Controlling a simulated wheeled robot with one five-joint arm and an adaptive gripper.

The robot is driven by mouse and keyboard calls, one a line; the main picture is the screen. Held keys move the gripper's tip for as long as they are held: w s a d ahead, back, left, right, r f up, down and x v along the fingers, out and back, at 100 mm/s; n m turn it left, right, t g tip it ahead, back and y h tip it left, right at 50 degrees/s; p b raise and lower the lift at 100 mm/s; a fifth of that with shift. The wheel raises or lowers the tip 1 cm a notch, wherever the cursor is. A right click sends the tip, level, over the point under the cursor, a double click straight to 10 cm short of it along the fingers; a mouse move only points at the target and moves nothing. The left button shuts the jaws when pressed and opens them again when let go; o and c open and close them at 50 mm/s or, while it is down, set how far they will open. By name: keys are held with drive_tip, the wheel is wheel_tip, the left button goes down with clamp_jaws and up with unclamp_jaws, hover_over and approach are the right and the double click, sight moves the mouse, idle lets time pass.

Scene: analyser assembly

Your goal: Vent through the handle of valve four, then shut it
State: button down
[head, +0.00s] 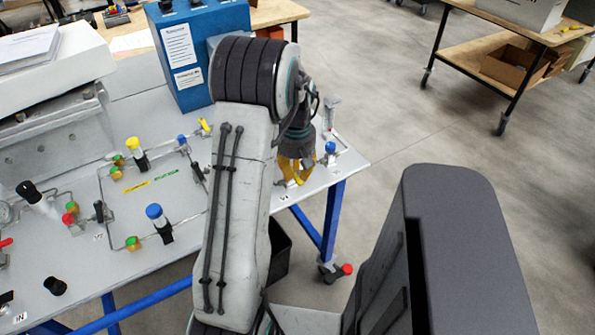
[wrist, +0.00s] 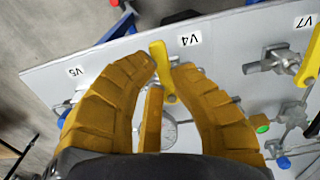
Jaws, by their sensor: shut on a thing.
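The yellow handle of valve four (wrist: 158,52) shows in the wrist view beside the V4 label (wrist: 189,38). My gripper (wrist: 166,70) has its orange-yellow fingers closed around this handle, one fingertip on each side. Another yellow finger-like piece (wrist: 151,118) stands between them, nearer the palm. The valve body under the handle is mostly hidden by the fingers.
The V5 label (wrist: 76,72) is to the left and V7 (wrist: 307,21) to the right in the wrist view, with another yellow handle (wrist: 309,62) near V7. A blue-capped part (head: 330,148) stands close to my gripper. A blue box (head: 198,50) stands behind my arm.

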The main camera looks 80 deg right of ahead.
sight(297, 175)
drive_tip(key=shift+a+f, duration=0.25)
drive_tip(key=shift+f, duration=0.05)
drive_tip(key=c, duration=1.6)
unclamp_jaws()
drive_tip(key=o, duration=0.6)
drive_tip(key=shift+d+r, duration=0.1)
drive_tip(key=shift+d, duration=0.05)
drive_tip(key=shift+r, duration=0.1)
drive_tip(key=shift+d+r, duration=0.15)
drive_tip(key=shift+r, duration=0.5)
wheel_tip(297, 175, up, 11)
drive_tip(key=shift+f, duration=0.2)
